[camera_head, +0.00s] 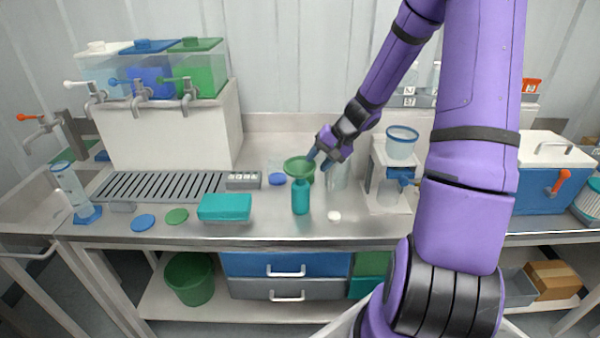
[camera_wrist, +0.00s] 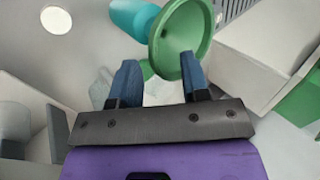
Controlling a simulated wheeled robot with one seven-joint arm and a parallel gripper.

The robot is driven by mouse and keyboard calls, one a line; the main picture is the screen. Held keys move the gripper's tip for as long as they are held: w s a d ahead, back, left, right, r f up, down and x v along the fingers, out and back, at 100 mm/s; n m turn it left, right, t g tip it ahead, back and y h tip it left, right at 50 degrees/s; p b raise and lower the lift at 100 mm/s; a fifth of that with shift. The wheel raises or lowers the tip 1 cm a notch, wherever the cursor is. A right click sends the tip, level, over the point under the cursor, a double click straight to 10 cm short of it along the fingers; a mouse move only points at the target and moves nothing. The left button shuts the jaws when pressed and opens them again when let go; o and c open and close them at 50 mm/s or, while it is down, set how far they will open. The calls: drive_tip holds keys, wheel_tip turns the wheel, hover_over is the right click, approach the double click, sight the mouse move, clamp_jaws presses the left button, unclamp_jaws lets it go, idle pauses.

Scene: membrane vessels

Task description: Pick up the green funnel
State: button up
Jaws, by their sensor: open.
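The green funnel (camera_head: 298,165) sits upright in the mouth of a teal bottle (camera_head: 301,197) on the steel bench. In the wrist view the funnel (camera_wrist: 180,38) shows as a wide green disc, with the teal bottle (camera_wrist: 133,16) behind it. My gripper (camera_head: 318,161) is open, just right of the funnel's rim. In the wrist view its two blue fingers (camera_wrist: 160,78) are apart, and the right fingertip overlaps the funnel's lower rim. I cannot tell whether it touches.
A clear vessel (camera_head: 338,177) stands close to the right of my gripper. A stand with a blue-rimmed vessel (camera_head: 402,144) is farther right. The front bench edge is mostly clear.

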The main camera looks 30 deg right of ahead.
sight(309, 169)
drive_tip(key=shift+x, duration=2.2)
clamp_jaws()
